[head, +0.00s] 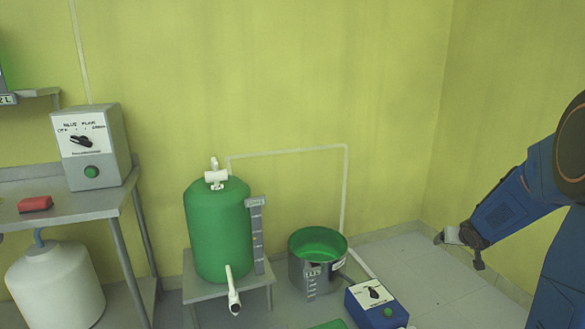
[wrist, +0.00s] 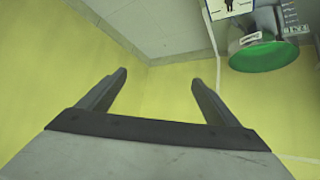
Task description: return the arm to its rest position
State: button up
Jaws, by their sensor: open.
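My arm (head: 510,207) is blue and reaches in from the right side of the head view. My gripper (head: 440,238) is at its left end, in front of the right wall's corner and to the right of the green-lined bucket. In the wrist view my gripper (wrist: 158,80) shows two dark fingers spread wide apart with nothing between them. It touches nothing that I can see. Its fingers are small in the head view.
A metal bucket with green inside (head: 317,243) and a blue control box (head: 376,304) stand left of my gripper. A green tank (head: 218,230) sits on a low stand (head: 200,290). A table (head: 75,208) holds a grey control box (head: 92,150). The floor at right (head: 440,285) is clear.

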jog(key=s+a+r+g, duration=0.1)
jog(key=s+a+r, duration=0.45)
jog(key=s, duration=0.35)
jog(key=s+a+r+g, duration=0.1)
jog(key=s+a+r, duration=0.3)
jog(key=s+a, duration=0.35)
jog(key=s+a+n+g+y, duration=0.1)
jog(key=s+a, duration=0.6)
jog(key=s, duration=0.5)
jog(key=s+a+n+g+y, duration=0.1)
jog(key=s+a, duration=0.5)
jog(key=s, duration=0.6)
jog(key=shift+s+a+f+n+y, duration=0.2)
jog(key=shift+a+f+n+y, duration=0.15)
jog(key=shift+n+y, duration=0.3)
